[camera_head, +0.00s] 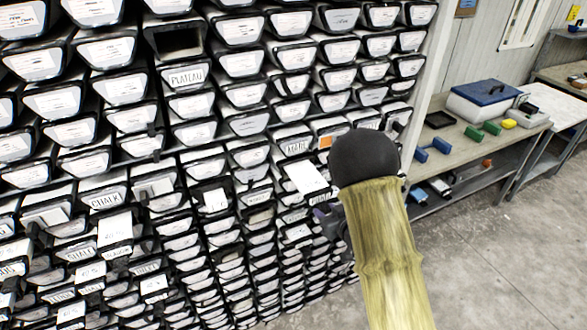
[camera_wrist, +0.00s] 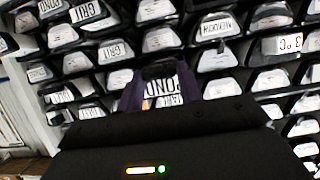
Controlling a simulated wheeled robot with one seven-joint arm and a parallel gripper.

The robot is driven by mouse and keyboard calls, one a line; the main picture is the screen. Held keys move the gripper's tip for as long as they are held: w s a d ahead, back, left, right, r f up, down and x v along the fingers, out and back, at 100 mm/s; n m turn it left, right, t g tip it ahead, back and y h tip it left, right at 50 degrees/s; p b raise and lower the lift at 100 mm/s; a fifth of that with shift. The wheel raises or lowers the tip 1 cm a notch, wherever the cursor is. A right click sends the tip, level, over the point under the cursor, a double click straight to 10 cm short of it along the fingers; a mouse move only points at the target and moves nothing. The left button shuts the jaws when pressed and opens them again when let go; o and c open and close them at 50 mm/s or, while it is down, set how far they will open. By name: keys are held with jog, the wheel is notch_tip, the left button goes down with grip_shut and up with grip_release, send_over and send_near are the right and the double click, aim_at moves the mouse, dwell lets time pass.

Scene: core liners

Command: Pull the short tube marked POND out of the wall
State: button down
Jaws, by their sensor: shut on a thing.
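The tube marked POND (camera_wrist: 160,88) is in the middle of the wrist view. Its white label is partly covered, with "OND" readable. My gripper (camera_wrist: 160,80) has one dark purple finger on each side of this tube end and is shut on it. The black gripper body hides the lower part of the label. I cannot tell how far the tube stands out from the wall. In the head view my gripper (camera_head: 328,218) shows only in part at the right side of the tube wall, behind my arm, and the POND label is hidden.
A wall of stacked tubes (camera_head: 245,95) with white labelled ends surrounds the held tube closely. One slot (camera_head: 180,42) at the top looks dark and empty. Paper tags hang from several tubes. A workbench (camera_head: 455,135) with a blue-lidded box stands at right. The concrete floor (camera_head: 490,260) is clear.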

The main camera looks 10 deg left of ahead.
jog(key=s+d+b, duration=0.2)
jog(key=s+d, duration=0.1)
jog(key=s, duration=0.2)
jog(key=shift+s+d, duration=0.3)
jog(key=shift+d, duration=0.1)
dwell(0.3)
jog(key=shift+r, duration=0.1)
jog(key=c, duration=0.9)
grip_release()
jog(key=shift+o, duration=0.2)
jog(key=shift+s+d, duration=0.1)
jog(key=shift+s, duration=0.05)
